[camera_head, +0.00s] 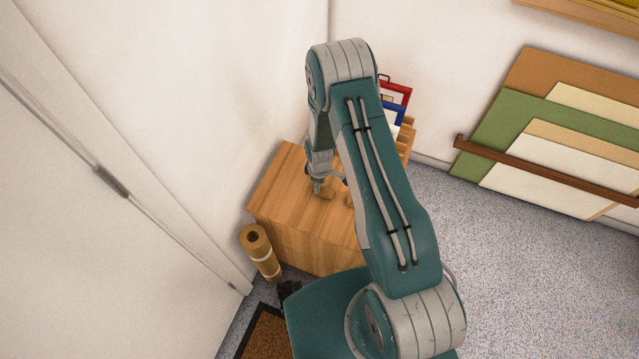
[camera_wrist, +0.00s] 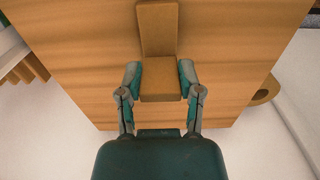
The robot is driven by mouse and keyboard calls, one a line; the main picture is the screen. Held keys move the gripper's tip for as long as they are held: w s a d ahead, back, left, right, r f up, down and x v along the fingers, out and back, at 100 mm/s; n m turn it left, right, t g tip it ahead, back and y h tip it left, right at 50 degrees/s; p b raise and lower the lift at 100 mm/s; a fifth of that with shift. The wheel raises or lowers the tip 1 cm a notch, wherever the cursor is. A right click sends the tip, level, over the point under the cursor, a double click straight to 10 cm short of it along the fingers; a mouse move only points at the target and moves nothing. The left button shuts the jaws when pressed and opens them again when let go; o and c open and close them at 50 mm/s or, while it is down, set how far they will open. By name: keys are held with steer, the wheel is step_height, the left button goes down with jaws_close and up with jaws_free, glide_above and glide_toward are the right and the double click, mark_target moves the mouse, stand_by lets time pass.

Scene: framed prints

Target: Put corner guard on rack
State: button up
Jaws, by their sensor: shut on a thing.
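The corner guard (camera_wrist: 158,30) is a brown L-shaped piece in the wrist view, with one flat arm and a block-like near end. My gripper (camera_wrist: 160,80) has its two fingers on either side of that near end and is shut on it. The guard is over the wooden cabinet top (camera_wrist: 80,50); I cannot tell whether it touches it. In the head view my gripper (camera_head: 325,186) is low over the cabinet top, partly behind my arm. The rack (camera_head: 408,132) is wooden, at the cabinet's right back, partly hidden by my arm; its slats (camera_wrist: 28,70) show at the wrist view's left edge.
Red (camera_head: 396,92) and blue (camera_head: 394,110) frames stand by the rack. A brown roll (camera_head: 258,250) stands on the floor left of the cabinet. Large boards (camera_head: 560,130) lean on the right wall behind a brown rail (camera_head: 540,172). The right floor is clear.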

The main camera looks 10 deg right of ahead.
steer(key=o, duration=0.9)
steer(key=shift+f, duration=0.1)
steer(key=shift+o, duration=0.2)
